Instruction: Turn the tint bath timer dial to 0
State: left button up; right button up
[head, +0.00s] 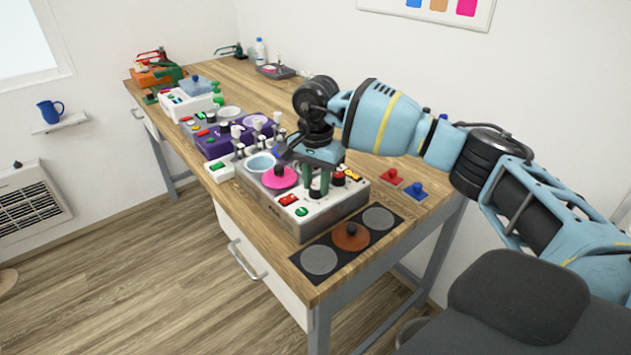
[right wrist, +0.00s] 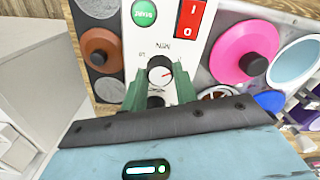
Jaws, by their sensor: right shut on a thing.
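The tint bath machine (head: 325,208) is a grey box with a white control panel near the front of the bench. Its timer dial (right wrist: 158,76) shows in the right wrist view, a small round white-faced knob with a dark rim and a red mark pointing to the right in the picture. Small print stands beside it, too small to read surely. My right gripper (head: 318,190) reaches down onto the panel. Its green fingers (right wrist: 160,88) stand on both sides of the dial and are shut on it. In the head view the gripper hides the dial. My left gripper is not in view.
A green button (right wrist: 144,13) and red switch (right wrist: 190,17) sit beside the dial. A pink lid (head: 279,177) and a light-blue bowl (head: 261,163) are close by. A dark mat (head: 335,262) with round discs lies in front. Red (head: 391,178) and blue (head: 416,191) pieces lie right.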

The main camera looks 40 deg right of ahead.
aim_at(316, 186)
jog(key=shift+n, duration=0.3)
jog(key=o, duration=1)
jog(key=shift+r, duration=0.1)
notch_tip(316, 186, up, 8)
jog(key=shift+f, duration=0.2)
dwell(0.4)
